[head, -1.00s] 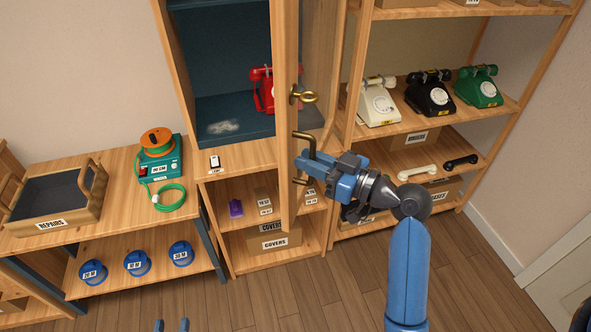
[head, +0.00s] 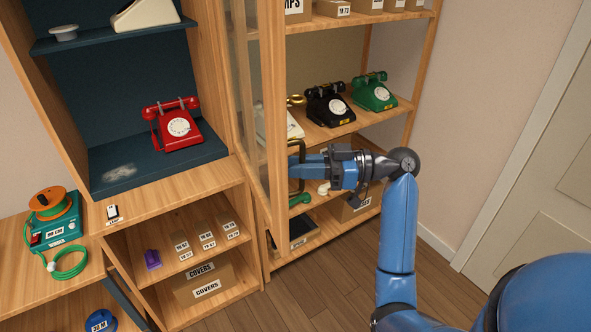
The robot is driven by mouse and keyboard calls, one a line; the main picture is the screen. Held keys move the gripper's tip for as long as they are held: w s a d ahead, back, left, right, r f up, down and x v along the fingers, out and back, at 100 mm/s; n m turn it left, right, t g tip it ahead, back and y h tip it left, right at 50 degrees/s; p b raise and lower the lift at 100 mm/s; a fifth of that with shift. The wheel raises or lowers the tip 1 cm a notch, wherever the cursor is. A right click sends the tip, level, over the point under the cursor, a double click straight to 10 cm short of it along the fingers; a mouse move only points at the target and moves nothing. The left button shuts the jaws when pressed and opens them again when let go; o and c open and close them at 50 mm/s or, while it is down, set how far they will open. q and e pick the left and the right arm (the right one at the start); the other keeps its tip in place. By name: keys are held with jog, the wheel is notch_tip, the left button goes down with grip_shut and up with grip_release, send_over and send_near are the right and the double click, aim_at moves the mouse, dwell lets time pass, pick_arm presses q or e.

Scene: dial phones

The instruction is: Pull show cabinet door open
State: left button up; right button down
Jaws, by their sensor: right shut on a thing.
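The show cabinet (head: 130,183) stands at the left with its blue interior in plain view. Its door (head: 272,110), wood-framed with a glass pane, stands swung out to the right of the opening. A dark bronze handle (head: 299,148) is on the door's free edge, with a brass key (head: 296,100) above it. My blue right gripper (head: 300,172) is shut on the handle from the right. The fingertips are partly hidden by the handle and the door edge. My left gripper is out of view.
A red dial phone (head: 174,125) sits inside the cabinet. An open shelf with a black phone (head: 328,106) and a green phone (head: 374,93) stands behind the door and my right arm. Covers boxes (head: 205,283) sit below. Wooden floor (head: 340,290) is clear in front.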

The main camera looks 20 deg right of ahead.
jog(key=c, duration=1.3)
grip_release()
jog(key=b+v, duration=0.1)
jog(key=v, duration=0.9)
jog(key=shift+s+d, duration=0.15)
jog(key=shift+d, duration=0.25)
